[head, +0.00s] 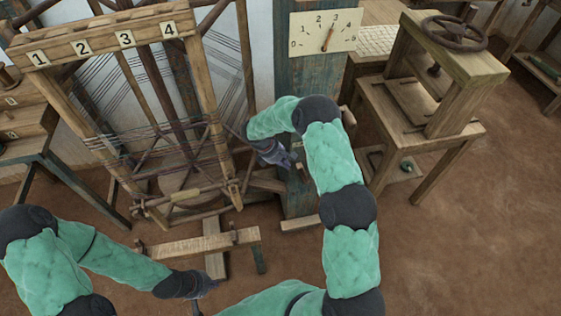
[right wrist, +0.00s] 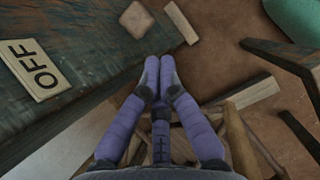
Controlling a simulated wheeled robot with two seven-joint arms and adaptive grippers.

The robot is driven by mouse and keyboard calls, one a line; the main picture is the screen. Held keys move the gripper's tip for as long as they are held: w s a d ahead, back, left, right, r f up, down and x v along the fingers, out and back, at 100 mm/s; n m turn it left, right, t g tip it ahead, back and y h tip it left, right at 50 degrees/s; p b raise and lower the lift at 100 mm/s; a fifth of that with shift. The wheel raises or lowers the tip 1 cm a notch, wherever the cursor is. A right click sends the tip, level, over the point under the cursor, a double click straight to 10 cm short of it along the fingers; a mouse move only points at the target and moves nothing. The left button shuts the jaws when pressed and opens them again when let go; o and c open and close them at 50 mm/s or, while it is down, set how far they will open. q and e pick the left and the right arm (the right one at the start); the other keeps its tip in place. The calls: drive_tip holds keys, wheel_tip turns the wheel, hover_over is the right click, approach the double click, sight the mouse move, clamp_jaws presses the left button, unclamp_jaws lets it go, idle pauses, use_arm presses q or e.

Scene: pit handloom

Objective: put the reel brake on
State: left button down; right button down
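An OFF plate (right wrist: 35,70) is fixed to a dark blue-green wooden board (right wrist: 85,55) in the right wrist view. A pale wooden block (right wrist: 136,19) and a short wooden bar (right wrist: 181,22) show beyond the fingertips; I cannot tell which part is the brake.
The loom frame (head: 125,38), numbered 1 to 4, stands at the left with threads strung across. A dial board (head: 323,31) is on the post. A wooden press with a wheel (head: 453,32) stands at the right. The floor at the lower right is clear.

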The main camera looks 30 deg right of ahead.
sight(303, 174)
drive_tip(key=b+x, duration=0.1)
drive_tip(key=x, duration=0.2)
drive_tip(key=shift+d+f, duration=0.25)
drive_tip(key=shift+f, duration=0.05)
